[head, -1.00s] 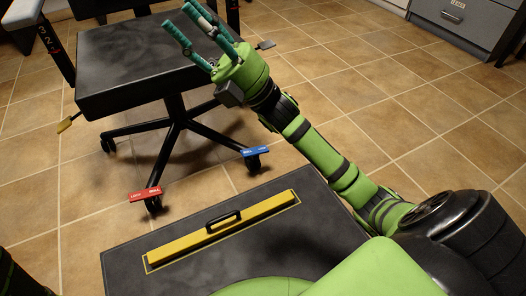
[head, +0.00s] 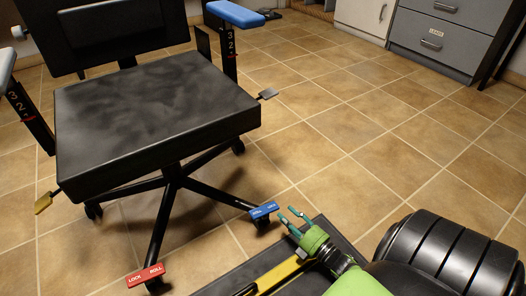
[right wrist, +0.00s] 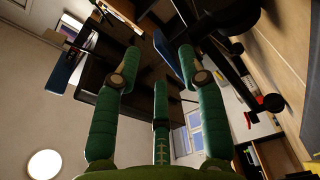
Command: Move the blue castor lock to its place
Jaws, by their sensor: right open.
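The blue castor lock (head: 263,210) is a small blue pedal with white lettering, on the front right castor of the black office chair (head: 155,115). A red castor lock marked LOCK and ROLL (head: 146,276) is on the front left castor. My right gripper (head: 286,217) is open, its teal fingers low and just right of the blue lock, pointing toward it. Whether they touch is unclear. In the right wrist view the open, empty fingers (right wrist: 160,85) show; a blue strip partly hidden behind one finger may be the lock. My left gripper is out of view.
A dark mat with a yellow bar (head: 282,272) lies at the bottom. A blue armrest (head: 234,14) and a grey paddle (head: 267,94) stick out on the chair's right. Grey drawers (head: 440,35) stand at the back. Tiled floor at right is clear.

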